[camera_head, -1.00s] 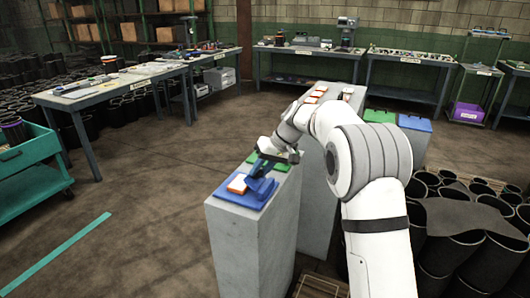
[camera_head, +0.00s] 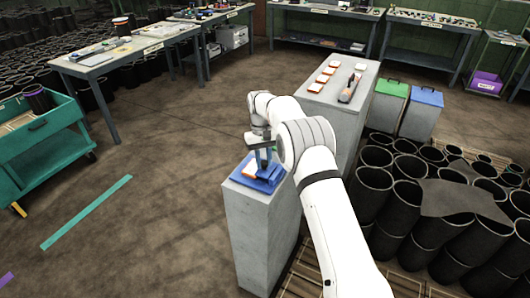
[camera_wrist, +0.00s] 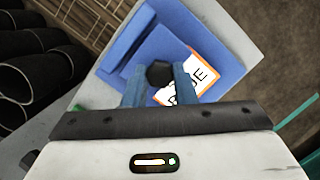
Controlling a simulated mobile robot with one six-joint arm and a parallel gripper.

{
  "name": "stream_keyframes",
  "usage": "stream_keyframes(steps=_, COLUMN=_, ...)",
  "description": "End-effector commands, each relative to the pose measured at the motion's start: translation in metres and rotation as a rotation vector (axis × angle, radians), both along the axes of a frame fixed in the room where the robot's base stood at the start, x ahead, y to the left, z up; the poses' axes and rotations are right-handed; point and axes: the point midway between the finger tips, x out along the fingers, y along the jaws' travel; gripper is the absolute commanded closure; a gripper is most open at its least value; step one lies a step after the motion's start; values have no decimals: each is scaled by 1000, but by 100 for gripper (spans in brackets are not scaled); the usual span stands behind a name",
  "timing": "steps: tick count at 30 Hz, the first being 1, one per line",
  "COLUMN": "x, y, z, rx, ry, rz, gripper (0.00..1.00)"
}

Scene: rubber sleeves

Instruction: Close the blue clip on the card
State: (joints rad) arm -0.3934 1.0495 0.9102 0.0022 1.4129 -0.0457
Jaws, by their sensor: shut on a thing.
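The blue clip (camera_head: 268,183) sits on top of the near grey pedestal. It shows large in the wrist view (camera_wrist: 152,44), with a flat blue base and a dark round knob. The card (camera_wrist: 201,74), white with an orange border and black lettering, lies on the base, partly hidden by a finger. The card also shows as a small orange and white patch in the head view (camera_head: 248,171). My gripper (camera_wrist: 158,80) is over the clip, its two blue-grey fingers shut on the clip at the dark knob. The fingertips' exact contact is hard to see.
A second grey pedestal (camera_head: 325,108) behind holds several orange and white cards and a dark tool. Black rubber sleeves (camera_head: 440,226) crowd the right. Open floor lies left, before a teal cart (camera_head: 40,150).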

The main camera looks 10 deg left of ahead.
Motion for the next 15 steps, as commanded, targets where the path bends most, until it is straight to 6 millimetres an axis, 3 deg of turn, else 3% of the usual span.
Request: stream_keyframes(steps=15, x=0, y=1, z=-3, rx=-33, ry=14, rz=0, gripper=98)
